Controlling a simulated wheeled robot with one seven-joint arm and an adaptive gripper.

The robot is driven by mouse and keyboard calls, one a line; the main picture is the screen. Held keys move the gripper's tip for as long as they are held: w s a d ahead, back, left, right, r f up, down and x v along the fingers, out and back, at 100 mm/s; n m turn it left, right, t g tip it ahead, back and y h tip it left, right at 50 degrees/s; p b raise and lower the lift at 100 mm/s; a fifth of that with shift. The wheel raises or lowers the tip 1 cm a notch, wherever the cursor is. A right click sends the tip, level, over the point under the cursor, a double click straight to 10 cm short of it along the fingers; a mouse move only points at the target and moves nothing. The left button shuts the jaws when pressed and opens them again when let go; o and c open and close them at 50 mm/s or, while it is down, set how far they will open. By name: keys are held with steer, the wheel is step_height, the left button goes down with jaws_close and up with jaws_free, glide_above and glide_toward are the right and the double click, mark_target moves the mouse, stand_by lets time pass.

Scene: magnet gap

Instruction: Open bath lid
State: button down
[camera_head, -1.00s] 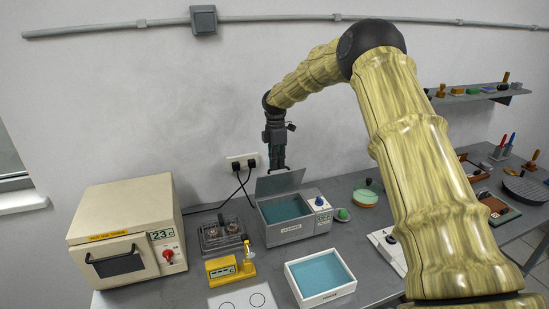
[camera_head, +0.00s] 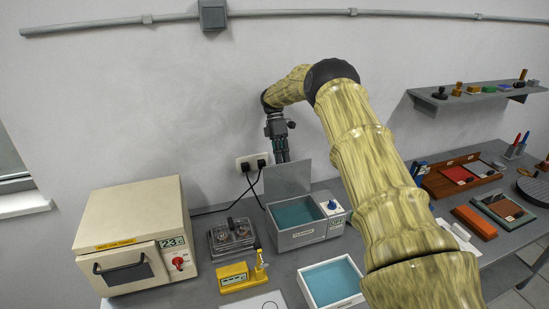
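The bath (camera_head: 297,239) is a grey box with blue-green liquid inside and a blue knob on its right panel. Its grey lid (camera_head: 288,179) stands raised at the back edge, close to upright, and the bath's opening shows. My gripper (camera_head: 283,158) points down just behind the top edge of the lid. Its fingertips are partly hidden by the lid, so I cannot tell whether they are open or shut, or whether they touch the lid.
A cream oven (camera_head: 130,240) stands at the left. A yellow device (camera_head: 238,277), a dark-framed unit (camera_head: 232,236) and a white tray of blue liquid (camera_head: 331,282) stand near the bath. A wall socket (camera_head: 252,163) with black cables is behind it. Wooden trays (camera_head: 462,175) lie at the right.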

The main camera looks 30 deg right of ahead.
steer(key=shift+w+x, duration=0.2)
steer(key=shift+x, duration=0.9)
steer(key=c, duration=1.7)
jaws_free()
steer(key=shift+a+f, duration=0.1)
steer(key=shift+c, duration=0.2)
steer(key=shift+o, duration=0.9)
steer(key=shift+w+f, duration=0.1)
steer(key=shift+w, duration=0.05)
step_height(320, 180, up, 10)
steer(key=shift+w+d, duration=0.3)
steer(key=shift+d, duration=0.1)
steer(key=shift+f, duration=0.1)
